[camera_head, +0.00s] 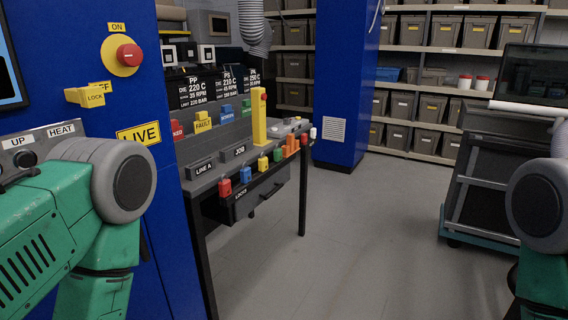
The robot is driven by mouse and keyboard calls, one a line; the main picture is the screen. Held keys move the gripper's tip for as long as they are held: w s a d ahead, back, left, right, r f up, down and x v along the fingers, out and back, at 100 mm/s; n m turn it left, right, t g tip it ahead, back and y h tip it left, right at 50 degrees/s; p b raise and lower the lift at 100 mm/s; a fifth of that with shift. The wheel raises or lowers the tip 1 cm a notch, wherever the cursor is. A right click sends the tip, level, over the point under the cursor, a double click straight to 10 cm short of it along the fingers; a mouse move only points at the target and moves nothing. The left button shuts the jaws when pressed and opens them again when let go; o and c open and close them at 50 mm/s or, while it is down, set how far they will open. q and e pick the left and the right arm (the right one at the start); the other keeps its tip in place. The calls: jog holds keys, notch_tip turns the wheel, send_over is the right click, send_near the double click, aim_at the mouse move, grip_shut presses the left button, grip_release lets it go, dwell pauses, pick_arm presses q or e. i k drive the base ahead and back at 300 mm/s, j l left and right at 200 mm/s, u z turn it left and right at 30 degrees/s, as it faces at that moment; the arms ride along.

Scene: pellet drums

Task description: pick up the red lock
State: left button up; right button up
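The red lock (225,187) hangs at the left, near end of a row of coloured locks along the front edge of the grey workbench (215,166). A blue lock (245,175) hangs just to its right, then a yellow lock (263,163), with green, orange and white ones farther along. My green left arm fills the lower left, and part of my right arm shows at the right edge. Neither gripper is in view. Nothing covers the red lock.
A blue cabinet (170,210) with a red button (129,55) and a yellow lock tag (93,96) stands at the left. A blue pillar (345,80) is behind the bench. A dark cart (488,190) stands at the right. The floor between is clear.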

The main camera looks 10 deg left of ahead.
aim_at(225, 185)
jog(key=u, duration=1.3)
jog(key=i+l+u, duration=0.1)
jog(key=l, duration=0.3)
jog(key=i+l, duration=0.2)
jog(key=l, duration=0.2)
jog(key=i+l+u, duration=0.15)
jog(key=l, duration=0.2)
